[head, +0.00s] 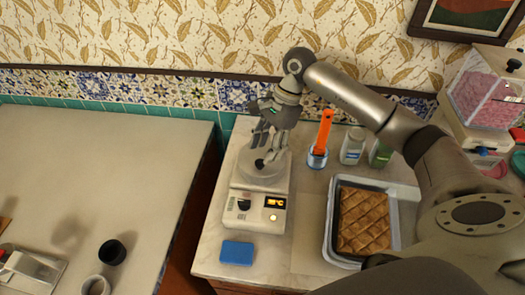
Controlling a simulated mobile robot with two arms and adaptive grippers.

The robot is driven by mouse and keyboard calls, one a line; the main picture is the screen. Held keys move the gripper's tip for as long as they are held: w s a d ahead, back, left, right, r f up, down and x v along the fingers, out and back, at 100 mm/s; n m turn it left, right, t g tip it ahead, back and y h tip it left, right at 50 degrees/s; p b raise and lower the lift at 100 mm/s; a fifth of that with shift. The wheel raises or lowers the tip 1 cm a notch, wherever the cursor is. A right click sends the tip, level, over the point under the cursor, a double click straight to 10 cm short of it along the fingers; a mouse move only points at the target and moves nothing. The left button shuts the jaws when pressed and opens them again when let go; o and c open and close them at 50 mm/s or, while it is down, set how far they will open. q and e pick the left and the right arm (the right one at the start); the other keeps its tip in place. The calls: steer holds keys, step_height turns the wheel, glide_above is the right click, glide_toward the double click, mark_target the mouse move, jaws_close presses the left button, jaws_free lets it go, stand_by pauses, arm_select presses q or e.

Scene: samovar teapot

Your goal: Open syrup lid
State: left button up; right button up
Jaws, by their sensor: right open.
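A pale, round lid with a dark knob (260,163) sits on top of a white heating unit (257,207) with a small lit display. The lid looks closed; the pot under it is mostly hidden. My right gripper (265,146) comes down from above, fingers open and pointing down. Its fingertips are just above or around the knob and partly cover the lid. I cannot tell whether they touch it. My left gripper is not in view.
A blue sponge (237,253) lies in front of the unit. A blue cup with an orange-handled tool (323,135), bottles (352,146) and a pastry tray (333,205) stand to the right. The left counter (95,165) is mostly clear, with dark and pale cups near its front.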

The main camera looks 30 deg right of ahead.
mark_target(260, 162)
steer(key=x, duration=0.3)
steer(key=shift+a+f+p, duration=0.1)
steer(key=shift+f+p, duration=0.1)
steer(key=shift+p, duration=0.2)
steer(key=shift+f, duration=0.1)
steer(key=shift+w, duration=0.1)
steer(key=shift+c, duration=1)
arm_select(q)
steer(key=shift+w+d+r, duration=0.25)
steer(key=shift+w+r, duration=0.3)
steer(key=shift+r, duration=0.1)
arm_select(e)
jaws_close()
